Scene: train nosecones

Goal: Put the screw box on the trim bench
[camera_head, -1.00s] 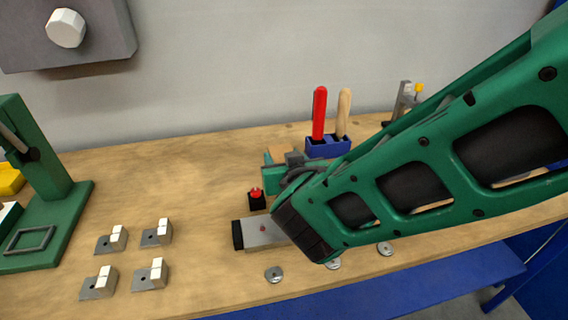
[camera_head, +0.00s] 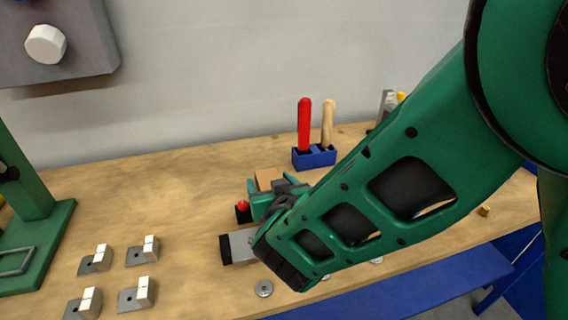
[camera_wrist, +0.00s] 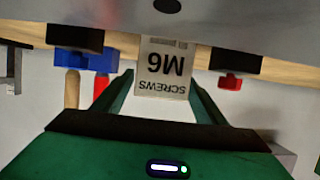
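The screw box shows a pale face printed "SCREWS M6" in the wrist view (camera_wrist: 163,70), where the picture is upside down. In the head view its brown top (camera_head: 266,178) shows between the green fingers. My gripper (camera_wrist: 162,85) has one finger at each side of the box and appears shut on it; the finger contact is not fully clear. In the head view my gripper (camera_head: 274,188) is over the wooden bench (camera_head: 150,190), partly hidden by my arm. I cannot identify which surface is the trim bench.
A blue holder (camera_head: 315,158) with a red and a tan handle stands behind my gripper. A red button (camera_head: 242,206) and a grey plate (camera_head: 240,246) are close by. Several grey-white blocks (camera_head: 140,294) lie at left, beside a green stand (camera_head: 45,235).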

